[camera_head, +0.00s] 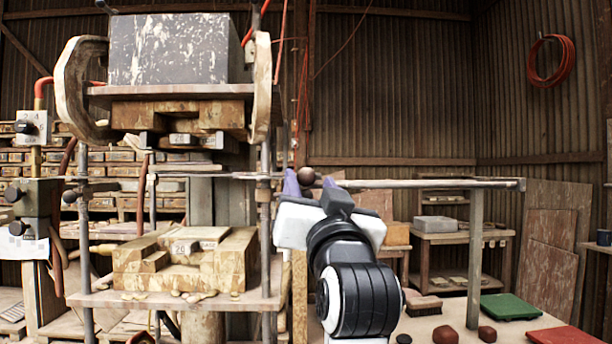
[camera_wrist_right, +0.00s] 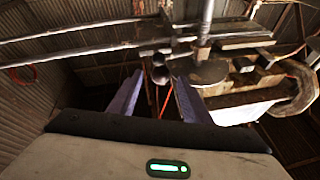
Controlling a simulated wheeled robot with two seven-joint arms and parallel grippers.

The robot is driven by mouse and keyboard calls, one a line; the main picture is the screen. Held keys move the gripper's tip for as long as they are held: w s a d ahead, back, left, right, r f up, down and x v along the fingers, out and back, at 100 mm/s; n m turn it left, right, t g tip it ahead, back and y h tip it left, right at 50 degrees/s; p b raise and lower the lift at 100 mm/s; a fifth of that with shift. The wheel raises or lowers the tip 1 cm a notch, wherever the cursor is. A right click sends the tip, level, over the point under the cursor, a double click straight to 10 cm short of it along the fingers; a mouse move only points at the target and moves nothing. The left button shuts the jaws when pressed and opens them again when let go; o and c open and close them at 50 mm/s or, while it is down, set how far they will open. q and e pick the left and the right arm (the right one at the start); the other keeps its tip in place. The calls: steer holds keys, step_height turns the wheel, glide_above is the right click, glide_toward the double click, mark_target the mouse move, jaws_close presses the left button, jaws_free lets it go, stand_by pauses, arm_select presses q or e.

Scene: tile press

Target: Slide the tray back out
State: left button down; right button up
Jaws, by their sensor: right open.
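My right gripper (camera_head: 308,184) is open at the inner end of the rails, right of the press. Its purple fingers stand on either side of a dark brown round knob (camera_head: 306,176). In the right wrist view the knob (camera_wrist_right: 160,75) shows between the open fingers of the gripper (camera_wrist_right: 157,82); I cannot tell whether they touch it. Metal rails (camera_head: 430,184) run from the press out to the right. The tray cannot be made out clearly; the knob seems to be at its near side. My left gripper is out of view.
The press has a heavy speckled block (camera_head: 178,48) above and a wooden mould (camera_head: 185,258) on its lower shelf (camera_head: 150,298). A rail post (camera_head: 475,258) stands at right. Red and green pieces, including a green slab (camera_head: 510,307), lie on the table at lower right.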

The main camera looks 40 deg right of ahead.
mark_target(308, 180)
steer(key=shift+x, duration=2.05)
jaws_close()
